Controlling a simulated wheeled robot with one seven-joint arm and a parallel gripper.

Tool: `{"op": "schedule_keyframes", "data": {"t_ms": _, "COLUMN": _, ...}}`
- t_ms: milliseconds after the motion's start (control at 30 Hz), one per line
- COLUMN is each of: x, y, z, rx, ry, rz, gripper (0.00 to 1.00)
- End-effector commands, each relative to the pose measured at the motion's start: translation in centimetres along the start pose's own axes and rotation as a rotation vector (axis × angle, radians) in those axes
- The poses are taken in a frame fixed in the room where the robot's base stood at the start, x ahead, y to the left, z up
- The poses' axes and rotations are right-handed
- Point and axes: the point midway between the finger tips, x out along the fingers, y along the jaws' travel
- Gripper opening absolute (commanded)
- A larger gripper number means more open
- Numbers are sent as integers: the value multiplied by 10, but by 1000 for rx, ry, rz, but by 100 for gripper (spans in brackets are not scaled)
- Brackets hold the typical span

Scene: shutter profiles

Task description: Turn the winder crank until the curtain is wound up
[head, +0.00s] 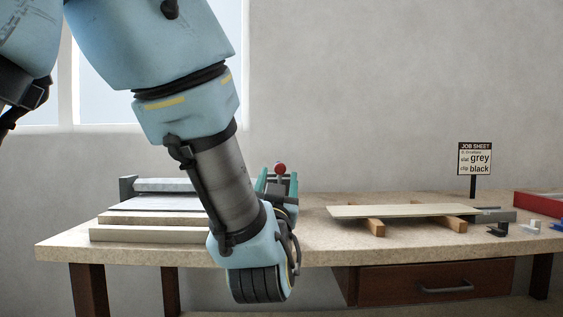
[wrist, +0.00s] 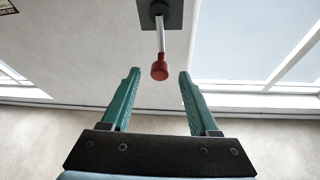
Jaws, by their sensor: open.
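The winder crank has a red knob (head: 280,168), which shows at the back of the bench just past my arm. In the wrist view the red knob (wrist: 159,71) sits on a pale rod (wrist: 160,38) coming from a dark mount plate (wrist: 172,14). My gripper (head: 278,182) is open, its teal fingers on either side of the knob; in the wrist view the gripper (wrist: 159,76) shows gaps between both fingertips and the knob. A pale grey slatted piece (head: 150,204), apparently the curtain, lies on the bench at left, its right end hidden by my arm.
The bench (head: 315,240) carries a pale slat (head: 395,211) on wooden blocks (head: 373,227). Small dark (head: 498,230) and white (head: 530,228) clips lie at right, near a red tray (head: 540,203). A job sheet sign (head: 474,159) stands behind, reading slat grey, clip black.

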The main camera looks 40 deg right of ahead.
Motion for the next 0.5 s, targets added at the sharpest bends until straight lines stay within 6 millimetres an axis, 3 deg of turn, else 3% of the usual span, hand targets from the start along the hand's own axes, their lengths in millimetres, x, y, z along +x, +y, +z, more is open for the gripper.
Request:
{"op": "schedule_keyframes", "data": {"t_ms": 200, "x": 42, "y": 0, "z": -1, "rx": 2, "ry": 0, "rz": -1, "gripper": 61}}
{"op": "schedule_keyframes", "data": {"t_ms": 500, "x": 71, "y": 0, "z": 0, "rx": 1, "ry": -1, "rz": 1, "gripper": 61}}
